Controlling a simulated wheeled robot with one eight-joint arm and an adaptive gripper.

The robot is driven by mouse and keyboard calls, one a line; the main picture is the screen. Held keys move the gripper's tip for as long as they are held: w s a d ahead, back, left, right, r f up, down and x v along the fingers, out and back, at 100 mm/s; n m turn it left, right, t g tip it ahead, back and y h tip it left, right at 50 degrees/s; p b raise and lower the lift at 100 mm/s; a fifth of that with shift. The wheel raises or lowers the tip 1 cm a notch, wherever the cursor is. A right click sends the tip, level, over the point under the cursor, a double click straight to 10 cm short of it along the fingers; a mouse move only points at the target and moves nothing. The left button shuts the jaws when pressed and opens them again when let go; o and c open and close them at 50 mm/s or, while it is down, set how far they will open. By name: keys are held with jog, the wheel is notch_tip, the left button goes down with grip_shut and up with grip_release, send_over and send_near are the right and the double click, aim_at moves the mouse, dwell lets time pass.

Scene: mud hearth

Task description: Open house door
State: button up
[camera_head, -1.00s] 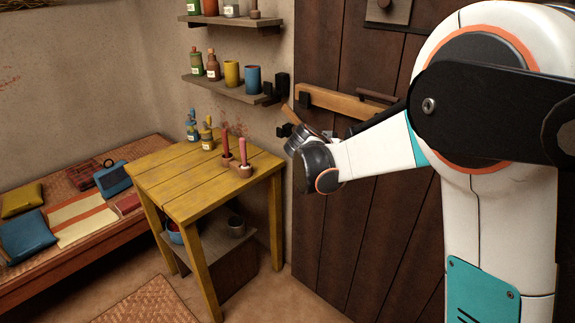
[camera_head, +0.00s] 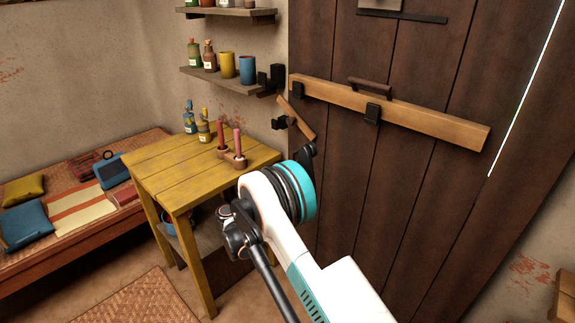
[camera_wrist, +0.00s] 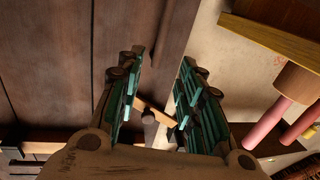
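The dark brown plank door (camera_head: 400,190) fills the right of the head view and looks shut. A pale wooden bar (camera_head: 435,121) lies across it, with a dark handle (camera_head: 370,88) on top. Its left end sits apart from the black wall bracket (camera_head: 268,82). A small wooden latch piece (camera_head: 297,117) hangs tilted at the door's left edge, beside a black catch (camera_head: 283,123). My gripper (camera_head: 308,152) is just below it, largely hidden by my wrist. In the wrist view my gripper (camera_wrist: 162,62) is open, and the latch piece (camera_wrist: 154,113) shows beyond the gap between the fingers.
A yellow table (camera_head: 165,170) with two red candles (camera_head: 237,145) and bottles stands close left of my gripper. The candles also show in the wrist view (camera_wrist: 268,122). Wall shelves (camera_head: 225,80) hold cups and bottles. A bright gap (camera_head: 525,80) shows along the door's right edge.

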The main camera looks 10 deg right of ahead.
jog(key=shift+b+x, duration=2.1)
jog(key=shift+x, duration=4.75)
jog(key=shift+c, duration=0.5)
grip_shut()
